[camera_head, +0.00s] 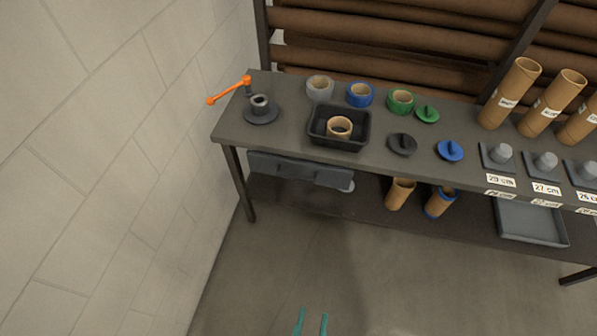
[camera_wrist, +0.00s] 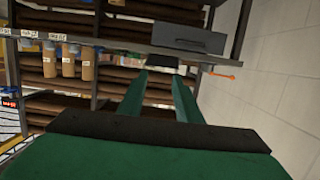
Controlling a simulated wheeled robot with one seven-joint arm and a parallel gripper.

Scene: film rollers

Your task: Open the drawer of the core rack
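The core rack looks like the dark bench (camera_head: 375,165) with a lower shelf. Its grey drawer (camera_head: 300,171) hangs under the left end of the top, and its front faces me. A bar-like handle seems to run along the front, but its detail is small. The drawer looks shut. In the wrist view, which is upside down, the drawer (camera_wrist: 188,38) shows above the bench edge. My gripper (camera_head: 313,314) has two teal fingers, apart and empty, low in front of the bench and well short of the drawer. The fingers also show in the wrist view (camera_wrist: 160,75).
An orange crank (camera_head: 228,91) juts past the bench's left end, near the pale wall (camera_head: 110,160). A black tray (camera_head: 338,142) with a core, tape rolls and cardboard tubes (camera_head: 511,92) stand on top. Cores and a grey tray (camera_head: 530,222) sit below. The floor in front is clear.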

